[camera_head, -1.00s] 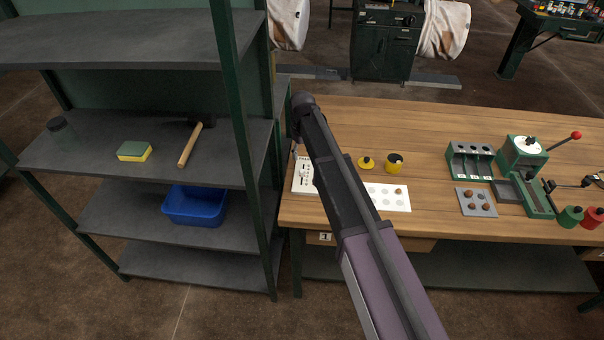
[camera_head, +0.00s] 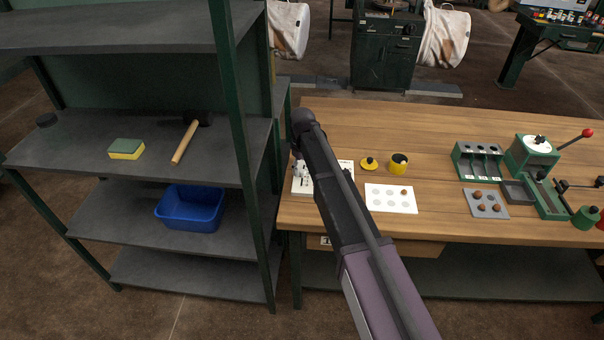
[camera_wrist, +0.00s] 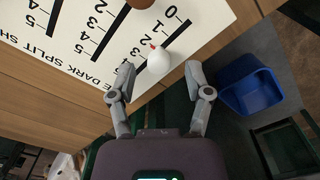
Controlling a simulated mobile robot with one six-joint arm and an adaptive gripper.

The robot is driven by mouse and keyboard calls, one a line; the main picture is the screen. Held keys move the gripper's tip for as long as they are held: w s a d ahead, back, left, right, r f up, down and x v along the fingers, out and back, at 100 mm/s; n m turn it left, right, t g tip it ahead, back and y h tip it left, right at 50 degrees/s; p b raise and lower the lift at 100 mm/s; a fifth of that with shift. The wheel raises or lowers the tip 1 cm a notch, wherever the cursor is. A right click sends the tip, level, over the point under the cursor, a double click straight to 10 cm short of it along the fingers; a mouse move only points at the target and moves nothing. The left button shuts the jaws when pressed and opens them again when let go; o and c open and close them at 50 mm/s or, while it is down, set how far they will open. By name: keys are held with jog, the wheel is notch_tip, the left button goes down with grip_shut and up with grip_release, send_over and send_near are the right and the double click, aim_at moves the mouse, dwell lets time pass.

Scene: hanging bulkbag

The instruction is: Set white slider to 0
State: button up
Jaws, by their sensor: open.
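The white slider knob (camera_wrist: 159,61), with a small red pointer, sits on a white panel (camera_wrist: 75,25) with black slots and number scales in the wrist view. Its pointer lies partway along the scale, apart from the 0 (camera_wrist: 171,12); the exact value is hard to read. My gripper (camera_wrist: 160,84) is open, with its two fingers apart and the knob just beyond and between their tips. I cannot tell if either touches it. In the head view the panel (camera_head: 302,186) lies at the bench's left end, and my arm hides part of it.
A brown knob (camera_wrist: 138,3) stands near the white one on the panel. A blue bin (camera_head: 190,208) sits on the shelf rack left of the bench (camera_head: 440,130). A white card (camera_head: 378,199), yellow pots (camera_head: 399,163) and a green press (camera_head: 530,160) lie to the right.

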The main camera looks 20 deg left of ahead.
aim_at(301, 184)
jog(key=shift+f, duration=0.35)
jog(key=shift+d, duration=0.1)
grip_shut()
jog(key=shift+s+d, duration=0.2)
jog(key=shift+s, duration=0.8)
jog(key=shift+s+d, duration=0.2)
jog(key=shift+s, duration=0.8)
grip_release()
jog(key=shift+s, duration=0.1)
jog(key=shift+w, duration=0.35)
